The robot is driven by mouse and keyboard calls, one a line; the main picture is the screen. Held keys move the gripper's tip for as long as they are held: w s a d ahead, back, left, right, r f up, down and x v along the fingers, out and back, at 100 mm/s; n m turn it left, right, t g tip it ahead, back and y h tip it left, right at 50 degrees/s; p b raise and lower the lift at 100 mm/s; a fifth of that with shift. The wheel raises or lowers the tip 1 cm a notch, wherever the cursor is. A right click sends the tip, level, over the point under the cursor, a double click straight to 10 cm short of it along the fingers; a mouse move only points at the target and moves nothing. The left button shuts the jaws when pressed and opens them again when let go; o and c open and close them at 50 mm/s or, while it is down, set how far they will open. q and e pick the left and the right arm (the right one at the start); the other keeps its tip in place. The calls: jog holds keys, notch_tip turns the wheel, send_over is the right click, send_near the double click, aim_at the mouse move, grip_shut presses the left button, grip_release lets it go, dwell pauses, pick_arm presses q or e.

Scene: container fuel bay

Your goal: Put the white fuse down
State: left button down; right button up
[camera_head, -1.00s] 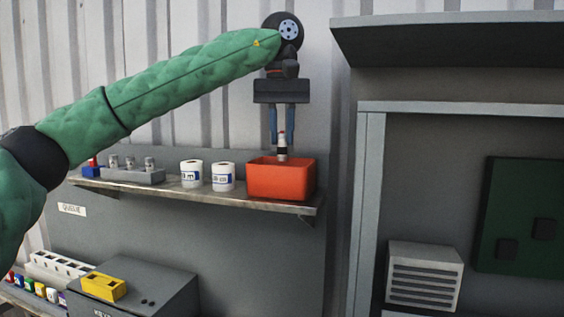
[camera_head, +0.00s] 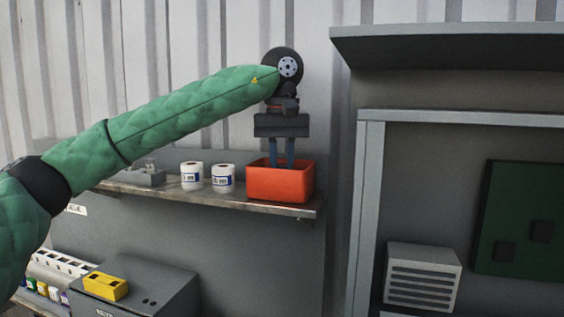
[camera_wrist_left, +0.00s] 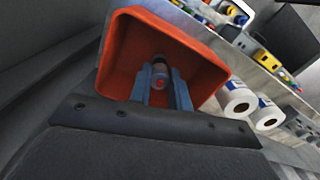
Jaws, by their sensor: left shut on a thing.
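The white fuse (camera_wrist_left: 159,72) shows in the left wrist view between my left gripper's blue fingers, inside the orange-red bin. My left gripper (camera_head: 282,160) is shut on it and points straight down, its fingertips below the bin's rim. The orange-red bin (camera_head: 281,187) sits at the right end of the shelf; it also shows in the left wrist view (camera_wrist_left: 116,66). In the head view the bin's front wall hides the fuse and fingertips. I cannot tell whether the fuse touches the bin's floor. My right gripper is not in view.
Two white labelled rolls (camera_head: 222,178) stand on the shelf (camera_head: 240,200) left of the bin. A grey holder (camera_head: 146,178) is partly behind my arm. A grey box with a yellow block (camera_head: 105,286) is below. A grey cabinet frame (camera_head: 364,210) stands to the right.

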aim_at(282, 165)
pick_arm(q)
jog(key=shift+f, duration=0.2)
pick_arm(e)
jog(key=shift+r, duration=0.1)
pick_arm(q)
jog(key=c, duration=1.3)
grip_release()
jog(key=shift+r, duration=0.2)
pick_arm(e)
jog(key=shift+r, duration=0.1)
pick_arm(q)
jog(key=shift+r, duration=0.2)
notch_tip(282, 165, up, 12)
jog(key=b, duration=0.2)
jog(key=shift+f, duration=0.25)
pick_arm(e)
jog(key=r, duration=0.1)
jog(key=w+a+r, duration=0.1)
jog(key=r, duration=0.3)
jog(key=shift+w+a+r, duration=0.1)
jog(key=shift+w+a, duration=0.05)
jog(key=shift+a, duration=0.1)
